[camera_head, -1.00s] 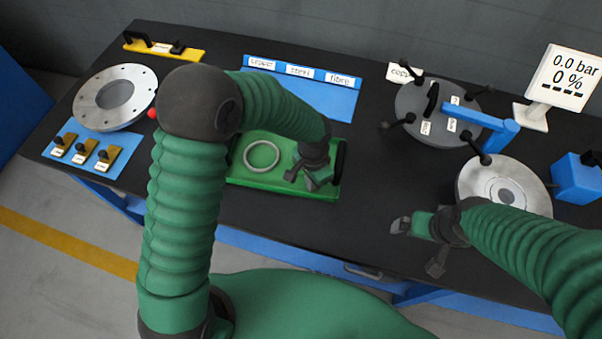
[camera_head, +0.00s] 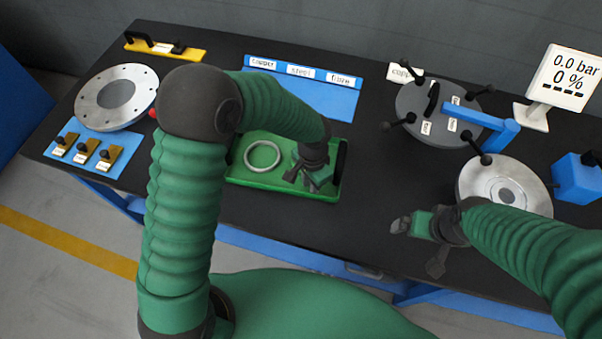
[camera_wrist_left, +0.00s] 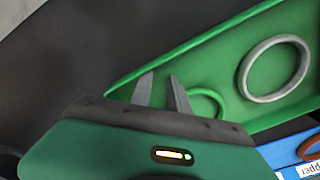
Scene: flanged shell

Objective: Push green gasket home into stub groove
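The green gasket is a thin green ring lying in the green tray (camera_head: 262,179); it shows in the left wrist view (camera_wrist_left: 219,101), partly hidden behind a finger. In the head view I cannot make it out under my left gripper. My left gripper (camera_head: 305,180) is low over the right part of the tray. Its two fingers (camera_wrist_left: 161,88) stand apart beside the ring; I see nothing clamped between them. My right gripper (camera_head: 418,246) is open and empty near the front edge. A round metal stub (camera_head: 470,187) stands at the right; I cannot tell whether its rings include the groove.
A grey ring (camera_head: 262,156) lies in the tray's left part. A dark lid with handles (camera_head: 410,97), a blue clamp arm (camera_head: 480,116) and a gauge display (camera_head: 562,78) are at the back right. A bolted flange (camera_head: 140,92) is at the left.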

